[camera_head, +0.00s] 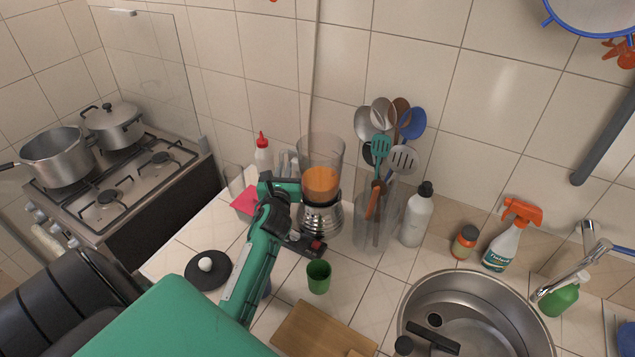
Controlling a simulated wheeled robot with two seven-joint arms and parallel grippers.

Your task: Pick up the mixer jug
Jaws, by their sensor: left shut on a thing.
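The mixer jug (321,160) is a clear container with orange contents, standing upright on its silver mixer base (320,219) against the back of the counter. My left arm reaches in from the lower left, and its left gripper (298,190) is at the jug's left side, at the height of the orange contents. The gripper is shut on the jug's left side; the fingertips and the exact contact are partly hidden. The jug appears seated on the base; I see no gap. My right gripper is not in view.
A clear holder with several utensils (378,215) stands close right of the mixer, with a white bottle (417,215) beyond. A green cup (318,276) and cutting board (322,332) are in front. A sink (410,310) is at right, a stove (110,190) at left.

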